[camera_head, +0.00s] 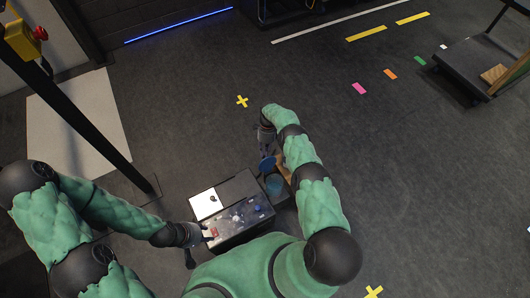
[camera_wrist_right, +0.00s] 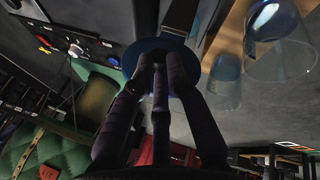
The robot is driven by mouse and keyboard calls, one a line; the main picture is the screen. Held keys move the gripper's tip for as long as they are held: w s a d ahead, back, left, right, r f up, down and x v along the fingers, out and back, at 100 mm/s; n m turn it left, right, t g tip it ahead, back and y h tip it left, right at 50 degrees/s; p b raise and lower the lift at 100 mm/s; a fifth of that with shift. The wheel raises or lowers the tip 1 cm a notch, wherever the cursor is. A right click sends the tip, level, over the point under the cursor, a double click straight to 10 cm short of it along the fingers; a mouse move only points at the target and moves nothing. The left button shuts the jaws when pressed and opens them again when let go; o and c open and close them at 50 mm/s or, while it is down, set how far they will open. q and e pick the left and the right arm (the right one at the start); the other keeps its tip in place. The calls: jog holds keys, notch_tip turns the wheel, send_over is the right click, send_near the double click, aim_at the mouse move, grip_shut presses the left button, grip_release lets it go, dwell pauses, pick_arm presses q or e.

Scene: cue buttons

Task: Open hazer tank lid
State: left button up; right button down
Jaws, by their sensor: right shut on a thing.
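The hazer tank (camera_head: 274,186) is a small bluish see-through vessel at the right end of the dark console. Its round blue lid (camera_head: 267,163) shows just beyond the tank, at my right gripper (camera_head: 267,151). In the right wrist view, the fingers of my right gripper (camera_wrist_right: 161,75) are close together, with the blue lid (camera_wrist_right: 146,46) at their tips. I cannot tell whether the lid still touches the tank. My left gripper (camera_head: 204,236) is at the console's left end, near a red button (camera_head: 213,232); its fingers are too small to read.
The console (camera_head: 240,222) has several knobs and a white panel (camera_head: 205,204) behind its left part. Clear cylinders (camera_wrist_right: 275,42) stand beside the lid in the wrist view. A dark post (camera_head: 75,115) is at left. Open floor with coloured tape lies beyond.

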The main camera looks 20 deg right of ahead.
aim_at(266, 159)
jog(key=s, duration=0.1)
jog(key=f, duration=0.1)
jog(key=s+f, duration=0.1)
jog(key=shift+s+a+g, duration=0.25)
jog(key=shift+s+g, duration=0.05)
jog(key=c, duration=1.4)
grip_release()
jog(key=o, duration=0.3)
jog(key=shift+d+f, duration=0.1)
jog(key=shift+w, duration=0.25)
jog(key=shift+w+r, duration=0.2)
jog(key=shift+r, duration=0.2)
jog(key=v, duration=1.2)
jog(key=shift+d, duration=0.25)
jog(key=shift+s, duration=0.1)
